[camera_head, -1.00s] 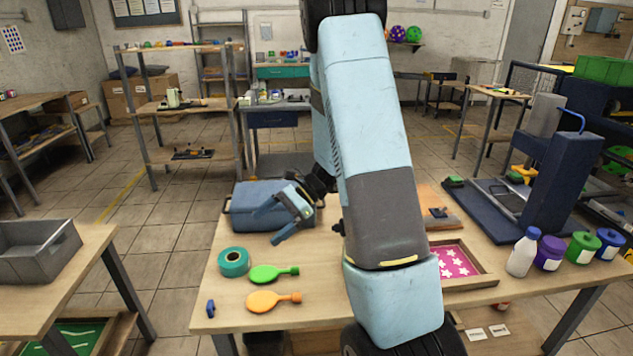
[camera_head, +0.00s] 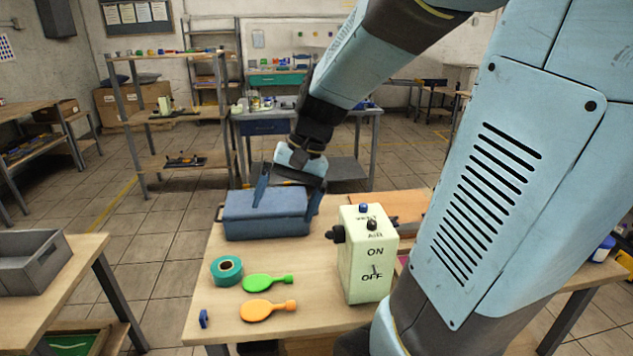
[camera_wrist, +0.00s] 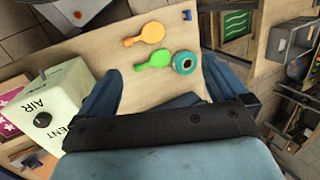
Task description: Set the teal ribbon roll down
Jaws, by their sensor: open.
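In the wrist view the gap between my fingers (camera_wrist: 157,80) holds nothing.
A small blue item (camera_head: 203,318) lies at the front left corner. A grey bin (camera_head: 30,262) stands on the left table.

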